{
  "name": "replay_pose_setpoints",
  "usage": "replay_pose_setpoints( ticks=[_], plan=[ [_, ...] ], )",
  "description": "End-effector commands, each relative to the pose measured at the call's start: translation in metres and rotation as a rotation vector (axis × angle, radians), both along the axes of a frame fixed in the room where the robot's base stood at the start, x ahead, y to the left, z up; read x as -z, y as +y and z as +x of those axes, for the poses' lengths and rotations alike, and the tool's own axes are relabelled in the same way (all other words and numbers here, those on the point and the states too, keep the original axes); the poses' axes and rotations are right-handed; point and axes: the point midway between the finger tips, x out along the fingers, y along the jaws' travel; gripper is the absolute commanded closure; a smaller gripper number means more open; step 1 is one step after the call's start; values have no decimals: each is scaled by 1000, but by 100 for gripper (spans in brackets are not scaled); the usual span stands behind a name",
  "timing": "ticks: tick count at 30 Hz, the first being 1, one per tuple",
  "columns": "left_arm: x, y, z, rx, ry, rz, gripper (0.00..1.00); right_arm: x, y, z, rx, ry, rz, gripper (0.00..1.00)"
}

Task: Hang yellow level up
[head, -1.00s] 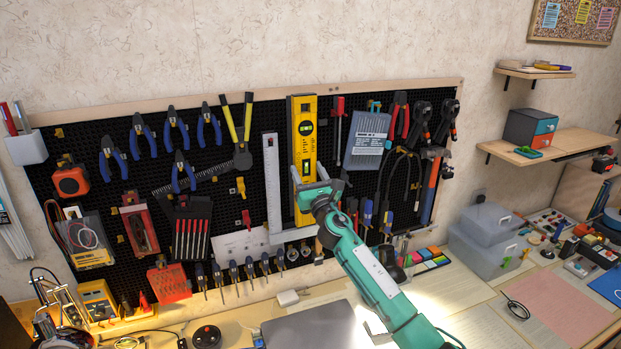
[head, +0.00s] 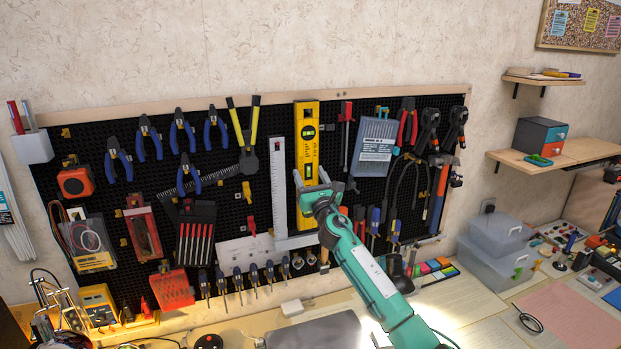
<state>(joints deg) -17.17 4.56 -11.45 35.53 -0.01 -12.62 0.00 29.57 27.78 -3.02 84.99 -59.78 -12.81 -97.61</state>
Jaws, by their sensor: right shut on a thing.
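The yellow level (head: 306,139) stands upright against the black pegboard (head: 225,120), its top close to the board's upper edge. My right gripper (head: 312,184) is shut on the lower part of the level, and my teal arm reaches up to it from the lower right. The gripper hides part of the level's lower half. I cannot tell whether the level's top is on a hook. My left gripper is not in view.
A steel square (head: 278,190) hangs just left of the level. A red-handled screwdriver (head: 346,125) and a grey bit case (head: 374,147) hang to its right. Below are a row of screwdrivers and the desk with a dark laptop-like slab (head: 315,332).

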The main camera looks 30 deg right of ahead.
Motion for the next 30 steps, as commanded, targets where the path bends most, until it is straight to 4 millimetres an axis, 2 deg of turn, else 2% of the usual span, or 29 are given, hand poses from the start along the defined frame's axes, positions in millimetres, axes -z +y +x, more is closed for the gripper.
replay_pose_setpoints(
  ticks=[13,14,17,26,30],
  plan=[
    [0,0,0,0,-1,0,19,-1,0,0,0,-2,0,76],
    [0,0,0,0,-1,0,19,-1,0,0,0,-2,0,38],
    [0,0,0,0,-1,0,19,-1,0,0,0,-2,0,19],
    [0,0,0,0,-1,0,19,1,0,-1,0,1,0,19],
    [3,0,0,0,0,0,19,5,1,-9,0,1,-3,19]
  ],
)
